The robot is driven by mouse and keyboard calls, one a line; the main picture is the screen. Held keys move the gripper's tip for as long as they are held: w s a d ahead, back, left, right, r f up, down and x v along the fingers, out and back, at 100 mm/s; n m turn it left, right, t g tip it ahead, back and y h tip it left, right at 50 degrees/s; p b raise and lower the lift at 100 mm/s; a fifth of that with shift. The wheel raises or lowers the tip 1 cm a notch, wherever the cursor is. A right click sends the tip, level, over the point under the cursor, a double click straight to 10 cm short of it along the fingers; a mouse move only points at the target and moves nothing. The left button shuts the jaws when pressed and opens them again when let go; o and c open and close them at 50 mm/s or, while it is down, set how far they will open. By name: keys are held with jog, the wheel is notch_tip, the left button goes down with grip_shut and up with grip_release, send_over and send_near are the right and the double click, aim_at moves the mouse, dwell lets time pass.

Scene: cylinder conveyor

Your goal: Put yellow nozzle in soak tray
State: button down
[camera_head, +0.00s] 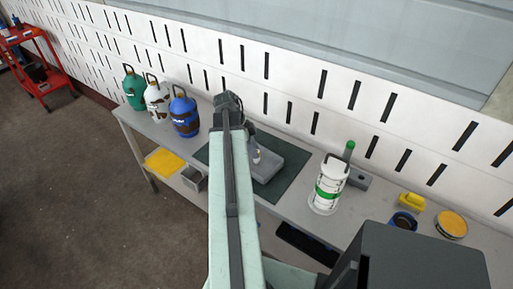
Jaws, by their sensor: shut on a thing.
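The soak tray appears to be the shallow grey tray (268,172) on a dark green mat (292,187) at the middle of the bench. My gripper (254,146) is over the tray's left part, largely hidden behind my arm. It is shut on a small pale thing (257,156), too small and covered to name surely; it may be the nozzle. I cannot tell whether this thing touches the tray. No clearly yellow nozzle shows elsewhere.
Green (134,89), white (157,99) and blue (184,115) canisters stand at the bench's left. A white-green lantern-like container (326,187), yellow block (411,200) and round yellow-topped tin (451,225) stand right. A slotted wall panel (290,75) runs behind.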

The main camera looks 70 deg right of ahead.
jog(key=shift+f, duration=0.1)
jog(key=c, duration=1.6)
grip_release()
jog(key=shift+f, duration=0.1)
jog(key=o, duration=0.4)
jog(key=shift+o, duration=0.2)
jog(key=shift+r, duration=0.4)
jog(key=p+v, duration=1.1)
jog(key=shift+r, duration=0.25)
jog(key=shift+w, duration=0.15)
